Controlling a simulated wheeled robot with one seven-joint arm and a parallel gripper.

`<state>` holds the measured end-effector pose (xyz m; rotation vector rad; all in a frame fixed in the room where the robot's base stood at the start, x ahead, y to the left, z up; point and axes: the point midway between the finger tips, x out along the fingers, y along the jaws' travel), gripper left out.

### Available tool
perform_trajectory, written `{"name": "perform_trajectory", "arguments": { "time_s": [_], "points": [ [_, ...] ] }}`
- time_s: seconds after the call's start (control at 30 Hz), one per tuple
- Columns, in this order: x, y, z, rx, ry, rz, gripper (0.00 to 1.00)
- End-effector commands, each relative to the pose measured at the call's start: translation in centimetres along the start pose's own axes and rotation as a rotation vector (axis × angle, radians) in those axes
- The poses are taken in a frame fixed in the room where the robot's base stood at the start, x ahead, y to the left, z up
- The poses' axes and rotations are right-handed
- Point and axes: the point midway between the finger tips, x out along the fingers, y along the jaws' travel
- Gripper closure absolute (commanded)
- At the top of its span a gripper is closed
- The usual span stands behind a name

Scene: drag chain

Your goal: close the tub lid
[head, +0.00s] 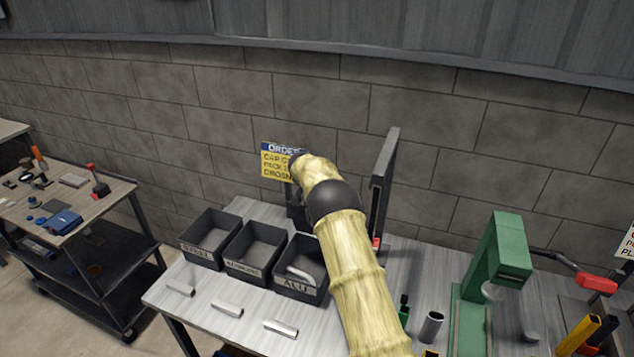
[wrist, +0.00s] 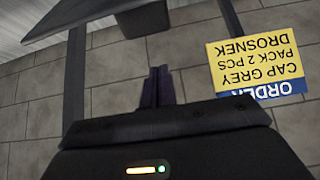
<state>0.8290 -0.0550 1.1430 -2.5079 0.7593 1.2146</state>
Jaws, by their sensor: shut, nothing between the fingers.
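In the head view my pale yellow arm reaches over the workbench, and its dark wrist end is beside the yellow order sign (head: 277,164). My gripper shows in the wrist view (wrist: 158,88), its two dark fingers together with nothing between them. A tall dark upright panel (head: 384,185) stands just right of my arm in the head view; it may be the raised tub lid, but I cannot be sure. Any tub below it is hidden behind my arm. Dark bars and a dark slab (wrist: 75,14) show beyond the fingers in the wrist view; I cannot tell what they belong to.
Several dark labelled bins (head: 210,239) stand left of my arm, with metal tubes (head: 281,328) lying in front. A green press (head: 493,270) with a red-ended lever stands at right. A cart (head: 82,205) with tools is at far left. A block wall lies behind.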

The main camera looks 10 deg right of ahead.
Motion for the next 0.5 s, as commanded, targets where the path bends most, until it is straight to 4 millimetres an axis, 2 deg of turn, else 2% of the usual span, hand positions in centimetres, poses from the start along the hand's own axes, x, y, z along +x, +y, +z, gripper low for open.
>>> {"name": "perform_trajectory", "arguments": {
  "time_s": [0.07, 0.5],
  "points": [
    [0.3, 0.0, 0.0, 0.0, 0.0, 0.0, 1.0],
    [-0.9, 0.0, 3.0, -0.003, 0.0, 0.002, 1.0]
  ]
}}
